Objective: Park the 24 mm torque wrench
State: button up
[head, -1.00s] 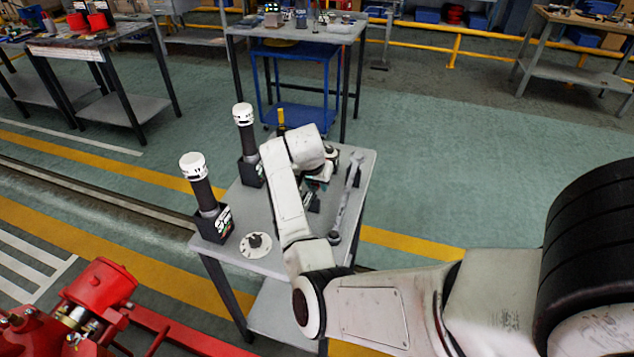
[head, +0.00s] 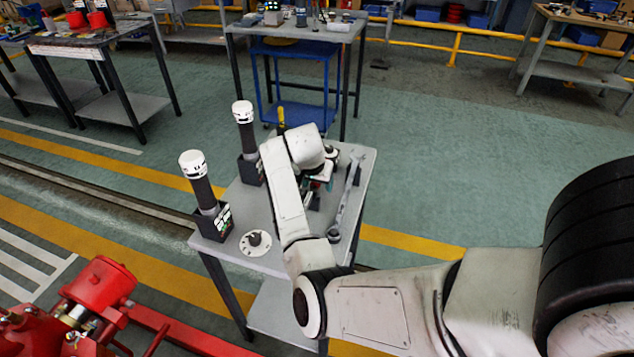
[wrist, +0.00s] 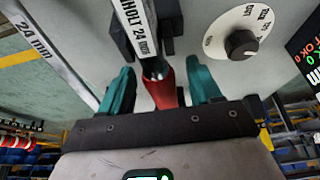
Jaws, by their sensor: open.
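A torque wrench (wrist: 140,27) with a white label ending in "24 mm" and a red handle (wrist: 161,90) shows in the wrist view. Its labelled shaft lies between the sides of a black holder (wrist: 115,36) on the grey bench. My gripper (wrist: 160,82) is open, with one teal finger on each side of the red handle and gaps visible on both sides. In the head view my gripper (head: 315,186) is low over the small grey table (head: 222,240), partly hidden by my arm, which also hides most of the wrench.
A long silver spanner (head: 347,203), marked 24 mm in the wrist view (wrist: 45,50), lies alongside. A white dial (head: 256,243) and two black stands with white caps (head: 205,190) (head: 245,140) occupy the table's left side. Red machinery (head: 95,290) stands front left.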

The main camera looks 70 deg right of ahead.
jog(key=v, duration=1)
jog(key=shift+a+r, duration=0.1)
jog(key=shift+r, duration=0.2)
